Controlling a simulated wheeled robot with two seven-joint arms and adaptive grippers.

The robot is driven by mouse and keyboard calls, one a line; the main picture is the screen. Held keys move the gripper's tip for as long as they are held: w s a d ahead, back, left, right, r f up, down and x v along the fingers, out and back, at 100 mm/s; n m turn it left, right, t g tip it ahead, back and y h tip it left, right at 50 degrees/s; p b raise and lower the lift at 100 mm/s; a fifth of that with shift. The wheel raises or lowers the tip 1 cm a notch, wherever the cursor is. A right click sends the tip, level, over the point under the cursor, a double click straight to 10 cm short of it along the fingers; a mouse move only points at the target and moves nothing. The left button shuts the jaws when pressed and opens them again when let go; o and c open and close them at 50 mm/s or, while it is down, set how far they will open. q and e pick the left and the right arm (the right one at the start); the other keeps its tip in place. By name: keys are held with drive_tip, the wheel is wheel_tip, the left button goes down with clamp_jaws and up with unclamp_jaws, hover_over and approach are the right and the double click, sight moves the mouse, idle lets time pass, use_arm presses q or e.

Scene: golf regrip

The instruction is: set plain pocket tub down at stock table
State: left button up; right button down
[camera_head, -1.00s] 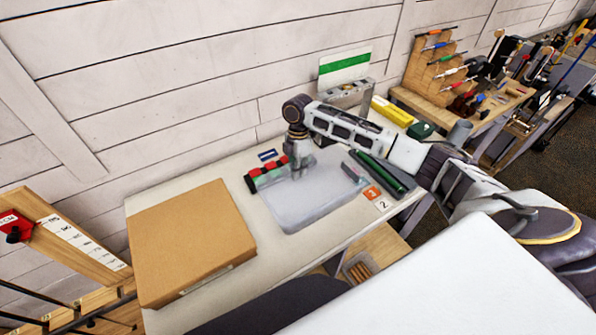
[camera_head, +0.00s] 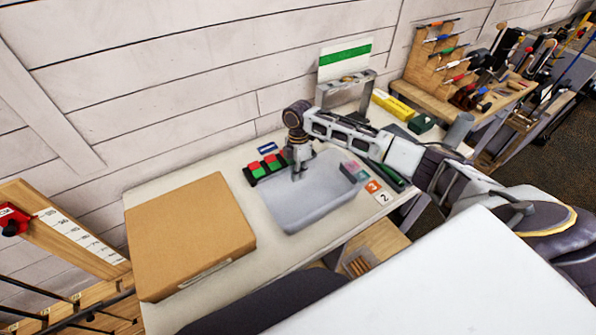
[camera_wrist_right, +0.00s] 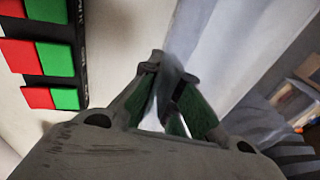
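The plain tub (camera_head: 308,208) is a pale grey, shallow, open container at the stock table (camera_head: 275,262), between the cardboard box and the number cards. It looks level and low; I cannot tell whether its base touches the tabletop. My right gripper (camera_head: 297,176) points down at the tub's back rim. In the right wrist view the fingertips (camera_wrist_right: 168,72) with green pads come together at the tub's pale wall (camera_wrist_right: 215,45), apparently pinching it. The tips hide the exact contact. My left gripper is not in view.
A cardboard box (camera_head: 190,235) fills the table's left end. A black rack of red and green blocks (camera_head: 265,168) sits close behind the tub. Cards (camera_head: 382,198) and dark green items (camera_head: 392,178) lie to the right. A sign on a stand (camera_head: 345,70) is at the back.

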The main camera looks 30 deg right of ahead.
drive_tip(key=shift+f, duration=1.05)
drive_tip(key=shift+f, duration=0.4)
drive_tip(key=c, duration=1.6)
unclamp_jaws()
drive_tip(key=shift+o, duration=0.2)
wheel_tip(320, 180, up, 12)
drive_tip(key=w, duration=0.2)
drive_tip(key=shift+d, duration=0.45)
drive_tip(key=shift+s+f, duration=0.15)
drive_tip(key=shift+f, duration=0.05)
